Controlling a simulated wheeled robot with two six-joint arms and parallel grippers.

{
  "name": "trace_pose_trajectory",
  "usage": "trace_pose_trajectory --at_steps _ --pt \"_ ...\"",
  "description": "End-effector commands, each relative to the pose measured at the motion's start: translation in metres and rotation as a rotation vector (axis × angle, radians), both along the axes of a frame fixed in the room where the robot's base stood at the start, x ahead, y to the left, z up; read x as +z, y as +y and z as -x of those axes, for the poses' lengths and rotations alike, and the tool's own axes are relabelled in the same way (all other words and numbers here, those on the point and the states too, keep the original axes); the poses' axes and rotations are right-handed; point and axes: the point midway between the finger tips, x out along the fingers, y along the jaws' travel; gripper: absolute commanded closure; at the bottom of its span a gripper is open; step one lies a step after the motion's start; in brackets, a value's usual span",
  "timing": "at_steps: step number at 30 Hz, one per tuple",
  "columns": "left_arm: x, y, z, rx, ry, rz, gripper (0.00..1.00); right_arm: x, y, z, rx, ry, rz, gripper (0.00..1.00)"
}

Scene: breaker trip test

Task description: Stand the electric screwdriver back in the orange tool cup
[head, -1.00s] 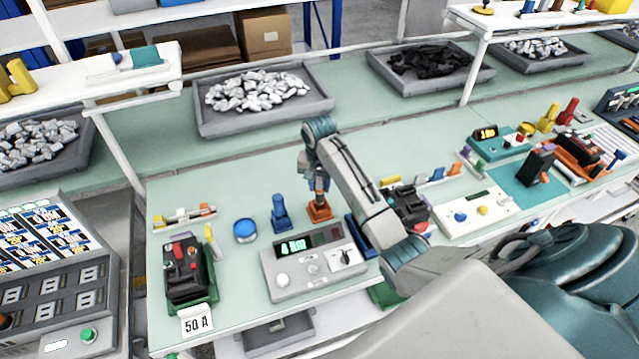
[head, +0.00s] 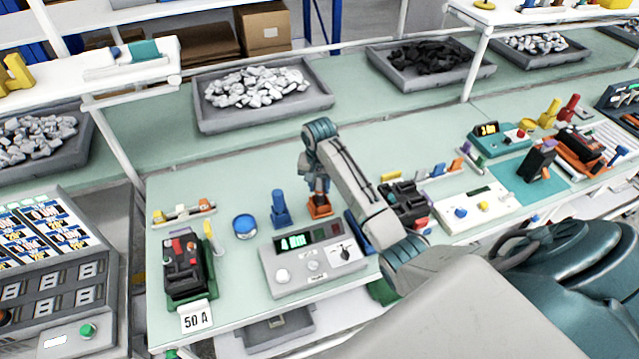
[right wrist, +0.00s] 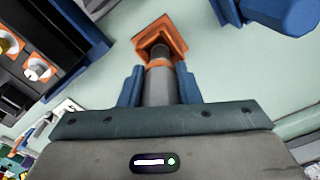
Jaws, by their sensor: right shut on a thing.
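The orange tool cup (head: 320,208) stands on the green bench behind the grey test box. My right gripper (head: 319,188) is directly above it, pointing down. In the right wrist view its blue fingers (right wrist: 160,88) are shut on the electric screwdriver (right wrist: 159,82), a grey cylinder with an orange band. The screwdriver's far end meets the orange cup (right wrist: 160,38) in that view. I cannot tell how deep it sits inside. My left gripper is not in view.
A blue holder (head: 280,210) stands close left of the cup, with a round blue tin (head: 245,227) beyond it. The grey test box (head: 312,262) with a lit display is in front. A black breaker (head: 183,265) sits at the left. The bench behind the cup is clear.

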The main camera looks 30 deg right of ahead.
Motion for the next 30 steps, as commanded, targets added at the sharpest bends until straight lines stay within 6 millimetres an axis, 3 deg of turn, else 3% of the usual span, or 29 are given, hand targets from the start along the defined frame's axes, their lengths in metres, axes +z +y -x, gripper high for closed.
trace_pose_trajectory --at_steps 30 --pt "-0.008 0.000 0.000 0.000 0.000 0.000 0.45 -0.025 0.000 0.000 0.000 -0.001 0.000 0.93"
